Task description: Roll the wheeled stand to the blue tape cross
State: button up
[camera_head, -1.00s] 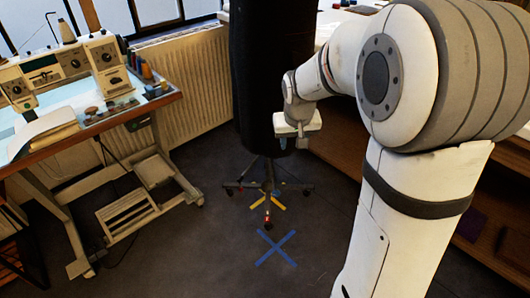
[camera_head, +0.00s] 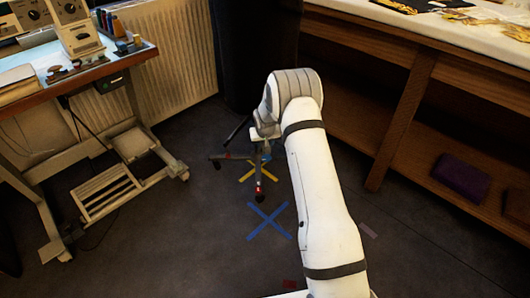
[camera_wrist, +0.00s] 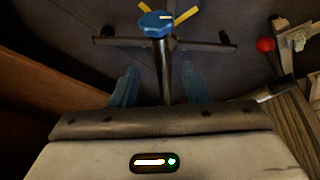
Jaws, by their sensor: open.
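The wheeled stand (camera_head: 257,55) carries a tall black body on a low base with several wheeled legs. Its base stands over a yellow tape cross (camera_head: 245,176). The blue tape cross (camera_head: 268,221) lies flat on the floor, nearer to me, with bare floor between it and the nearest leg. In the wrist view, my gripper (camera_wrist: 160,86) is open, with its blue fingers on either side of the stand's dark pole (camera_wrist: 165,80). I cannot tell whether they touch it. A blue knob (camera_wrist: 156,24) shows by the pole. In the head view, my arm hides the fingers and part of the base.
A wooden workbench (camera_head: 400,95) with a low shelf runs along the right. The floor around the blue cross is mostly clear. A red ball (camera_wrist: 265,45) shows in the wrist view.

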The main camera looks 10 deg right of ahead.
jog(key=b+x, duration=0.1)
jog(key=x, duration=0.5)
jog(key=shift+f+b, duration=0.2)
jog(key=shift+b, duration=0.1)
grip_shut()
jog(key=shift+d, duration=0.1)
